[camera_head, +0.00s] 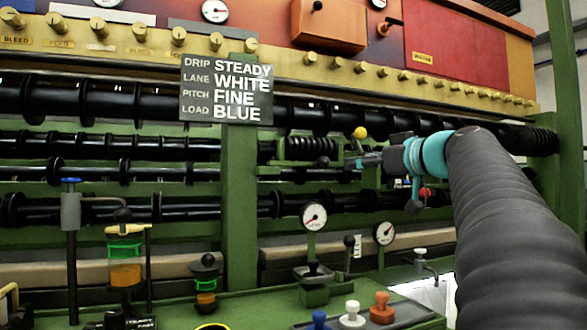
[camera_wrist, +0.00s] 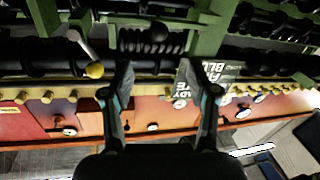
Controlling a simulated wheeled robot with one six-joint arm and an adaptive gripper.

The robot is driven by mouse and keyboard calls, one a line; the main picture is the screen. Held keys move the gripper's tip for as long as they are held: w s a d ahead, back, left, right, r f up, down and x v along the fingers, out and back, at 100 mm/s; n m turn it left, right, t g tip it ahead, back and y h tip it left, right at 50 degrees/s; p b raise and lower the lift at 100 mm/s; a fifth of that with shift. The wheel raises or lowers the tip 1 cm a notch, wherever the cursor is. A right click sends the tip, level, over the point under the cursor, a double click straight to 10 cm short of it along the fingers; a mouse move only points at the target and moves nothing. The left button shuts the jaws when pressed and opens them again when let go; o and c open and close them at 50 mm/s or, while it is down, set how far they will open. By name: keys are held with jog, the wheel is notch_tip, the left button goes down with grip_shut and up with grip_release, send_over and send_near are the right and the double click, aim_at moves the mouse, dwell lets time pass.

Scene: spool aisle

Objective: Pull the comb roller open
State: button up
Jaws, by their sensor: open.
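The comb roller is most likely the short black ribbed roller (camera_head: 303,147) in a green frame, right of the green post in the head view. In the wrist view it shows at top centre (camera_wrist: 140,41), with a round black knob (camera_wrist: 158,32) on its front; the knob also shows in the head view (camera_head: 323,161). My gripper (camera_head: 352,162) is just right of the roller. In the wrist view its two fingers (camera_wrist: 156,72) are spread wide, with nothing between them, and the roller lies beyond their tips. I see no contact with the knob.
A yellow ball on a grey lever (camera_wrist: 95,70) stands close beside one finger. A sign (camera_head: 228,90) reading STEADY, WHITE, FINE, BLUE hangs on the green post. Below are gauges (camera_head: 314,216), and blue, white and orange pegs (camera_head: 352,314) on the bench. Long black rollers run behind.

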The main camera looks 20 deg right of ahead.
aim_at(328, 162)
jog(key=p+x, duration=0.1)
jog(key=x, duration=0.6)
jog(key=p+x, duration=0.2)
jog(key=x, duration=0.4)
jog(key=shift+w+r, duration=0.25)
jog(key=shift+w, duration=0.1)
jog(key=shift+c, duration=0.2)
grip_shut()
